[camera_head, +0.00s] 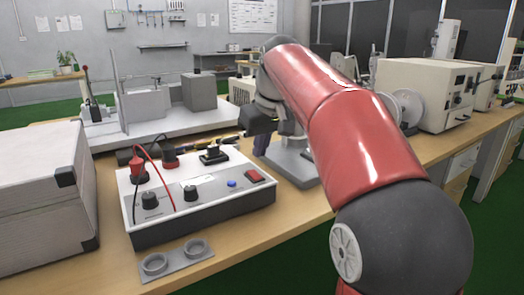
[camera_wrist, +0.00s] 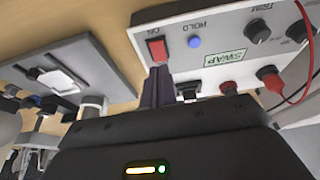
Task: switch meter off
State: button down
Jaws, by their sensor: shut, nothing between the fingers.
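The meter (camera_head: 213,196) is a pale box with a dark base on the wooden bench, with knobs, plugged leads and a blue button (camera_head: 231,184). Its red rocker switch (camera_head: 254,176) is at the right end of the panel. In the wrist view the red switch (camera_wrist: 157,50) sits beside an "ON" mark, and the blue button (camera_wrist: 194,42) beside "HOLD". My gripper (camera_wrist: 158,75) is shut and empty, its dark fingertips just below the switch in that view. I cannot tell whether they touch it. The switch's tilt is unclear.
Red leads and plugs (camera_head: 136,166) stand at the meter's left. A grey two-ring holder (camera_head: 176,262) lies in front of it. A pale case (camera_head: 42,190) is at left, and a grey-based device (camera_head: 290,160) stands behind the meter's right end.

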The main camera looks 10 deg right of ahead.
jog(key=v, duration=0.9)
jog(key=shift+s+d, duration=0.25)
jog(key=shift+s, duration=0.2)
jog(key=shift+f, duration=0.1)
